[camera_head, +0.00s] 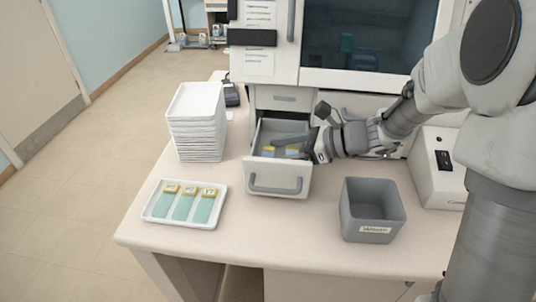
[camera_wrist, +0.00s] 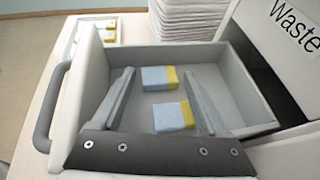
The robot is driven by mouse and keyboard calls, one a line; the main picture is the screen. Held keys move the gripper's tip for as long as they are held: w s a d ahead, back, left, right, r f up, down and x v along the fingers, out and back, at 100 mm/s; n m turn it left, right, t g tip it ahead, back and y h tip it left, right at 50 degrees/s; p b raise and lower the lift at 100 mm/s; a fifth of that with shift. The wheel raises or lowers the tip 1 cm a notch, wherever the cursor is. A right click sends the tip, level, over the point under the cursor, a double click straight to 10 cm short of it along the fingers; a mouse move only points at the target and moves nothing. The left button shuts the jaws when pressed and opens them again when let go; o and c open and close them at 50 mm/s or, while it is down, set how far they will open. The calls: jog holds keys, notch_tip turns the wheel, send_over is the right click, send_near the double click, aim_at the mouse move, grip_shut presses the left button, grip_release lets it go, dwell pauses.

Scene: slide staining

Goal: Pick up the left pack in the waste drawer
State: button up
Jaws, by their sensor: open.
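The waste drawer (camera_head: 279,187) is pulled open and holds two blue packs with yellow ends. The left pack (camera_head: 268,150) lies flat on its floor, with the other pack (camera_head: 292,152) to its right. In the wrist view the left pack (camera_wrist: 158,78) is the farther one and the other pack (camera_wrist: 172,117) is nearer. My gripper (camera_head: 306,143) reaches in over the drawer from the right. In the wrist view my gripper (camera_wrist: 158,82) is open and empty, its fingers to either side of the packs; contact cannot be told.
A stack of white trays (camera_head: 197,125) stands left of the drawer. A white tray (camera_head: 153,213) with several slides lies at the front left. A grey bin (camera_head: 371,208) stands at the right.

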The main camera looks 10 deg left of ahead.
jog(key=c, duration=1.2)
jog(key=shift+r, duration=0.1)
